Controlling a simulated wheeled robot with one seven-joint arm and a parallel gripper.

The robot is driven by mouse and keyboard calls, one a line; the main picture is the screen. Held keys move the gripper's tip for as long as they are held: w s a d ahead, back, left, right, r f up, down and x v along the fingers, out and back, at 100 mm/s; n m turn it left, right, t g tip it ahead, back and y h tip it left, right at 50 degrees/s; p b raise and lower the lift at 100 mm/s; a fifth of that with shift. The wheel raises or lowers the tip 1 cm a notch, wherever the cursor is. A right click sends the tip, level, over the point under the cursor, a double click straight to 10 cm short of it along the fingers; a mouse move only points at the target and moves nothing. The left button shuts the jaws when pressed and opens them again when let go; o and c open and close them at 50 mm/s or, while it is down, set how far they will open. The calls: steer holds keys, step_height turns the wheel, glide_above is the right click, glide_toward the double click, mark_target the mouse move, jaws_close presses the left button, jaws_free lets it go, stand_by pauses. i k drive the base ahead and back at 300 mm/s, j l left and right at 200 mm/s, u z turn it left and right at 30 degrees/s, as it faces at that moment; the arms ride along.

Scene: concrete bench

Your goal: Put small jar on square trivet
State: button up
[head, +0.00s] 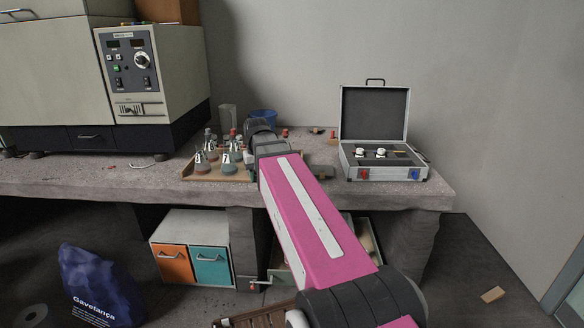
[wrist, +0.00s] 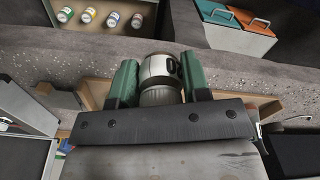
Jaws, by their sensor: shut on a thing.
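My gripper (wrist: 160,78) shows in the wrist view with its two green fingers on either side of a small pale grey, rounded jar (wrist: 158,68). It is shut on this jar, whose lower part is partly hidden by the gripper body. In the head view my pink arm reaches over the middle of the concrete bench and hides the gripper and the jar. I cannot make out the square trivet in either view; my arm covers part of the bench top.
A wooden tray (head: 190,177) with several flasks stands left of my arm. An open metal case (head: 385,174) stands at the right, a blue container (head: 263,115) behind. A large machine (head: 150,75) fills the left. Bare bench (head: 85,175) shows at the front left.

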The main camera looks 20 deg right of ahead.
mark_target(322, 170)
steer(key=i+j+z, duration=0.1)
steer(key=z, duration=0.25)
steer(key=i+j+z, duration=0.15)
steer(key=z, duration=0.25)
steer(key=i+j+z, duration=0.15)
steer(key=z, duration=0.2)
